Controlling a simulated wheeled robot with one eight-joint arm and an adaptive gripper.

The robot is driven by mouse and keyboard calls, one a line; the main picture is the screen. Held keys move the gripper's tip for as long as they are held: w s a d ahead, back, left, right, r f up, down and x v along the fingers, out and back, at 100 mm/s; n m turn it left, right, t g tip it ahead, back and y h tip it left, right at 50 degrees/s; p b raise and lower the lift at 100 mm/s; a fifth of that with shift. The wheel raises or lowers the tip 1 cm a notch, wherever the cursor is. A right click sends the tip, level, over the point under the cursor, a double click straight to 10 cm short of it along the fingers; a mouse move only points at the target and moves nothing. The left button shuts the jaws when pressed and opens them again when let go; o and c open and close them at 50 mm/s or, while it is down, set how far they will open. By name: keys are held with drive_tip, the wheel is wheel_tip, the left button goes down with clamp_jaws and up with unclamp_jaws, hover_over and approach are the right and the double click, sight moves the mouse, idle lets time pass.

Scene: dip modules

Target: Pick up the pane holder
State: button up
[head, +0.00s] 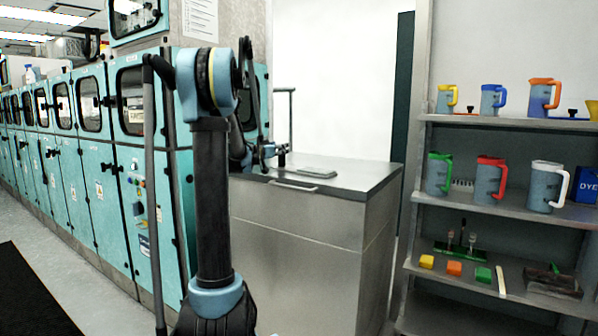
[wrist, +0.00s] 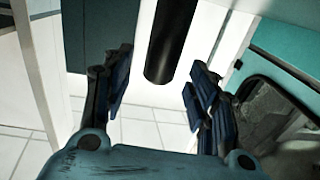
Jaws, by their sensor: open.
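I cannot tell for sure which thing is the pane holder. A small flat grey object (head: 316,172) lies on top of the steel cabinet (head: 385,180) in the head view. My gripper (head: 274,151) shows small and partly hidden behind my arm, near the back left of that cabinet top, left of the flat object. In the wrist view my gripper (wrist: 155,92) is open, its dark fingers wide apart. Nothing is held between them. A black cylinder (wrist: 172,45) shows beyond the gap between the fingers; I cannot tell what it is.
Teal machines (head: 133,190) with round-cornered windows line the left side. A shelf unit (head: 505,205) on the right holds several coloured jugs, small blocks and brushes. The rest of the cabinet top is mostly clear. A dark mat (head: 30,295) lies on the floor at left.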

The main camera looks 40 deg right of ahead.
drive_tip(key=x, duration=0.2)
drive_tip(key=shift+w+d, duration=0.15)
drive_tip(key=shift+d, duration=0.15)
clamp_jaws()
